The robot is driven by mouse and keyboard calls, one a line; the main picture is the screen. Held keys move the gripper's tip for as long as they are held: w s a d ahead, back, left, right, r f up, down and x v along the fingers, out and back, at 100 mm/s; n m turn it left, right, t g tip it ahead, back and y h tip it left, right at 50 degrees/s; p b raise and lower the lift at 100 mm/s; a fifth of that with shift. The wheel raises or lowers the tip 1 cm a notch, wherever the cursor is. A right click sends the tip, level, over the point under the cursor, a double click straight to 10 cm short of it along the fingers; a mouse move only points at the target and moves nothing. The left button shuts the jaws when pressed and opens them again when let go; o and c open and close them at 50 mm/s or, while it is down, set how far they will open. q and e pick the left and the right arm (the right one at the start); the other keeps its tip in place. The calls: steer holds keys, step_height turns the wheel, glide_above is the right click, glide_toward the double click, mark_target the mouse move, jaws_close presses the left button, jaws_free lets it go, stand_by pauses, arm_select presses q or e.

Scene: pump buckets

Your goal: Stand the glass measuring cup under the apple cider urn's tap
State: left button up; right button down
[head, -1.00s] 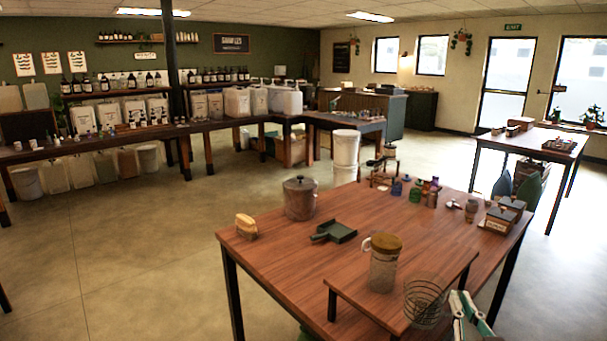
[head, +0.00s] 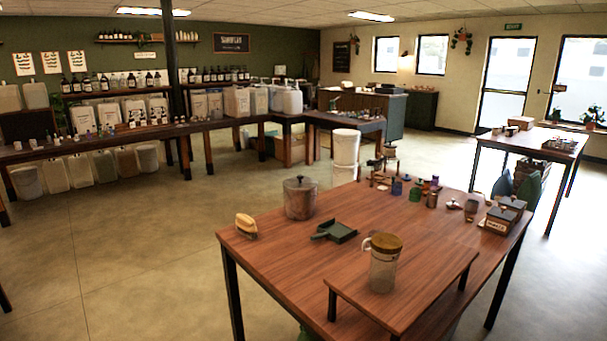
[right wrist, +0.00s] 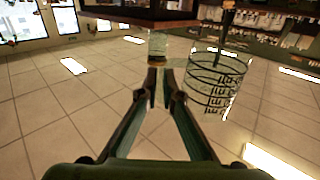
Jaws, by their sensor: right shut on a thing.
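The glass measuring cup (right wrist: 217,85), clear with dark rings and markings, shows in the right wrist view, to the right of my fingertips. My right gripper (right wrist: 159,80) is shut on it, apparently at its side or handle, which is hard to make out. Cup and gripper are clear of the table and out of the head view. A lidded glass vessel (head: 383,270) stands upright on the raised wooden board; it may be the cider urn, but I cannot make out a tap. It also shows upside down in the right wrist view (right wrist: 157,45). My left gripper is in neither view.
The raised board (head: 425,288) is bare around the vessel. Open floor lies left.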

steer(key=shift+s+f, duration=0.3)
steer(key=shift+s, duration=0.65)
steer(key=shift+s+f, duration=0.25)
steer(key=shift+s, duration=0.7)
